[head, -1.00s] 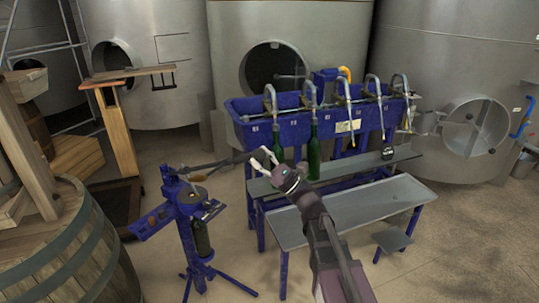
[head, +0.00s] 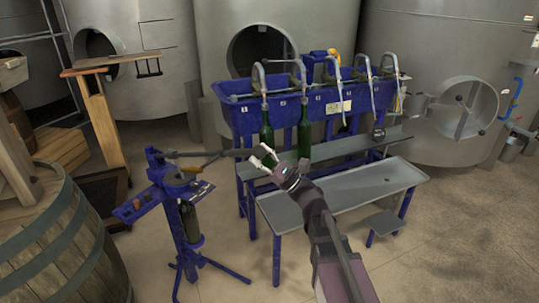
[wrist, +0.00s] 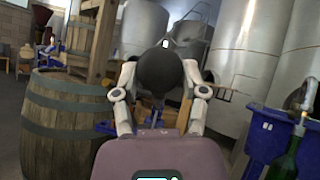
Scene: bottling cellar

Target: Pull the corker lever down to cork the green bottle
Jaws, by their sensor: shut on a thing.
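The blue corker (head: 160,190) stands on splayed legs at the left of the head view. A dark green bottle (head: 189,222) stands upright in it, partly hidden by the frame. The corker lever (head: 222,153) runs from the corker's top to the right, about level in the picture. My gripper (head: 266,157) is shut on the lever's outer end. In the wrist view, the lever's black ball knob (wrist: 160,70) sits between my two fingers and hides most of the lever behind it.
A blue filling trough (head: 235,118) with curved spouts stands behind, with green bottles (head: 304,140) under two spouts. A grey bench (head: 345,185) lies right of my gripper. A wooden barrel (head: 60,240) stands at the front left.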

